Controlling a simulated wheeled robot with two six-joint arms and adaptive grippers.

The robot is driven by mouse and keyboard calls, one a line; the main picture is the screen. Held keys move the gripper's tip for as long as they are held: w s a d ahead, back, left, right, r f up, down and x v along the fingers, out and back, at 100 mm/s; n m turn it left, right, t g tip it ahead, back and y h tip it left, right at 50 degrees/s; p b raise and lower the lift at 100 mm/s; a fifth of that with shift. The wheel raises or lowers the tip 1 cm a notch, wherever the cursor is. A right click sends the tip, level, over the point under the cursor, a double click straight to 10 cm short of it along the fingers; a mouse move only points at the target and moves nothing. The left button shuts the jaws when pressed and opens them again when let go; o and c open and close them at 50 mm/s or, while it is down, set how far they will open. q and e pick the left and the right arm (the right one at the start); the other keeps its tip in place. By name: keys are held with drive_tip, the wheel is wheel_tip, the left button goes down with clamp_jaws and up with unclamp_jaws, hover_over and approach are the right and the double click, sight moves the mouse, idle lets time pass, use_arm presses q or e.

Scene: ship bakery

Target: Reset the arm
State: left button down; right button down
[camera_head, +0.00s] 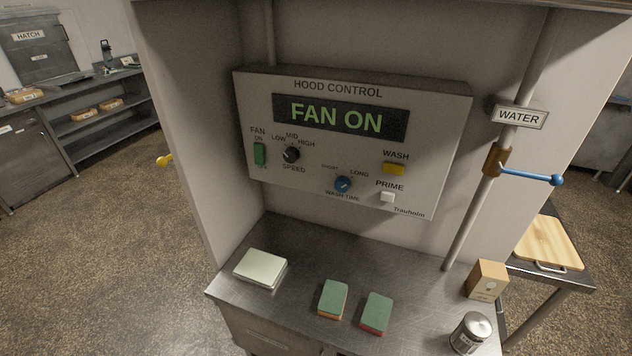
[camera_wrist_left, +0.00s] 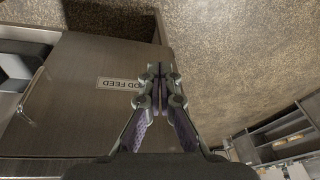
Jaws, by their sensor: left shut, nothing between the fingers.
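My left gripper (camera_wrist_left: 160,88) shows only in the left wrist view. Its fingertips are together and nothing is between them. It hangs clear over the floor beside a dark cabinet front (camera_wrist_left: 85,90) with a label that reads upside down and partly as "OD FEED". Neither gripper is visible in the head view. The hood control panel (camera_head: 352,140) faces me in the head view, and its display (camera_head: 338,117) reads "FAN ON". The green fan switch (camera_head: 260,154), speed knob (camera_head: 291,154), blue wash time knob (camera_head: 343,184), yellow wash button (camera_head: 394,169) and white prime button (camera_head: 387,197) are all uncovered.
The steel counter (camera_head: 300,245) holds a pale box-like item (camera_head: 261,267), two green-topped sponges (camera_head: 333,298), a metal canister (camera_head: 470,332) and a cardboard box (camera_head: 486,281). A blue-handled water valve (camera_head: 530,176) sticks out at right. Open floor lies at left.

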use_arm(q)
drive_tip(key=s+a+f+g+b, duration=0.1)
drive_tip(key=s+f, duration=0.3)
drive_tip(key=f, duration=0.7)
drive_tip(key=s+a+f+b, duration=0.1)
drive_tip(key=s+f, duration=0.4)
drive_tip(key=f, duration=0.6)
drive_tip(key=s+f, duration=1)
drive_tip(key=s, duration=0.3)
drive_tip(key=shift+s+a+g, duration=0.15)
drive_tip(key=shift+a+g, duration=0.05)
drive_tip(key=shift+g, duration=0.2)
